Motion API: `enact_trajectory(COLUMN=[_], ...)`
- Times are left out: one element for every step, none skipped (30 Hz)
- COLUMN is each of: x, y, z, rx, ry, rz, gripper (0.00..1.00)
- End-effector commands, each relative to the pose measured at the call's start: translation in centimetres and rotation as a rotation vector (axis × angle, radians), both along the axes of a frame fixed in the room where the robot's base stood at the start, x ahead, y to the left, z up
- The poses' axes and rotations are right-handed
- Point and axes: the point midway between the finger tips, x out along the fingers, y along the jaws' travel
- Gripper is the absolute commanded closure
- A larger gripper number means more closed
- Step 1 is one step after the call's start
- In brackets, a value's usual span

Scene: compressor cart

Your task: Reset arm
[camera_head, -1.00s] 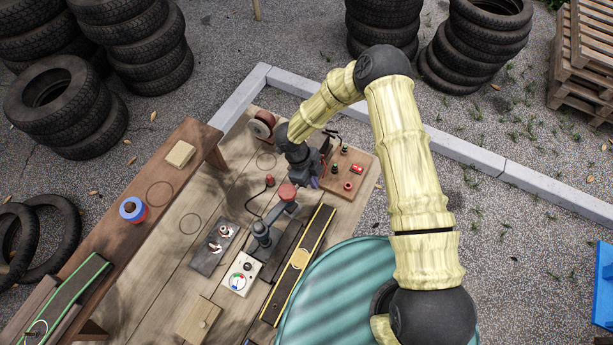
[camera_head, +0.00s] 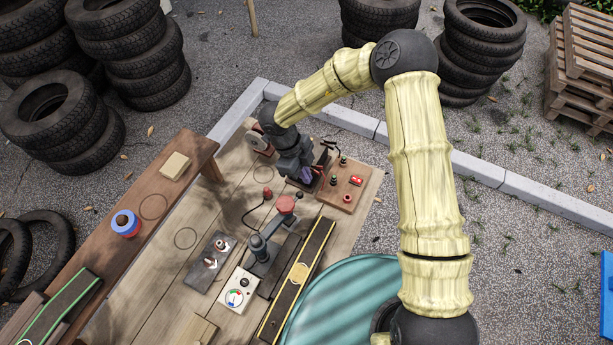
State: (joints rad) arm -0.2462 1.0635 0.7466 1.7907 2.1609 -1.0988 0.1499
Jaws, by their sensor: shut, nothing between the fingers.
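My arm reaches in from the lower right and bends down over the wooden work table (camera_head: 165,268). My gripper (camera_head: 305,183) is shut and empty, pointing down over the far part of the table. It is beside the brown board (camera_head: 352,178) with red and green terminals and a red switch. Its fingertips are small and partly dark, so I cannot tell whether they touch anything.
A red-topped pump-like device (camera_head: 272,235), a gauge box (camera_head: 238,290) and a dark switch plate (camera_head: 212,262) stand near my gripper. A brown bench (camera_head: 140,208) holds a blue-red roll (camera_head: 126,222). A teal drum (camera_head: 345,300) is below my arm. Tyre stacks (camera_head: 120,45) stand behind.

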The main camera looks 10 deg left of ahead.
Motion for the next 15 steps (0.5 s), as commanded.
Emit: enact_trajectory(x=[0.0,0.0,0.0,0.0,0.0,0.0,0.0,0.0,0.0,0.1,0.2,0.5,0.9,1.4,2.2], y=[0.0,0.0,0.0,0.0,0.0,0.0,0.0,0.0,0.0,0.0,-0.1,-0.2,-0.3,-0.5,-0.8], z=[0.0,0.0,0.0,0.0,0.0,0.0,0.0,0.0,0.0,0.0,0.0,0.0,0.1,0.2,0.3], rx=[0.0,0.0,0.0,0.0,0.0,0.0,0.0,0.0,0.0,0.001,0.002,0.006,0.009,0.014,0.024], ry=[0.0,0.0,0.0,0.0,0.0,0.0,0.0,0.0,0.0,-0.002,-0.007,-0.019,-0.033,-0.051,-0.082], rz=[0.0,0.0,0.0,0.0,0.0,0.0,0.0,0.0,0.0,0.001,0.003,0.011,0.021,0.033,0.057], gripper=[1.0,1.0,1.0,1.0,1.0,1.0,1.0,1.0,1.0,1.0,1.0,1.0,1.0,1.0,1.0])
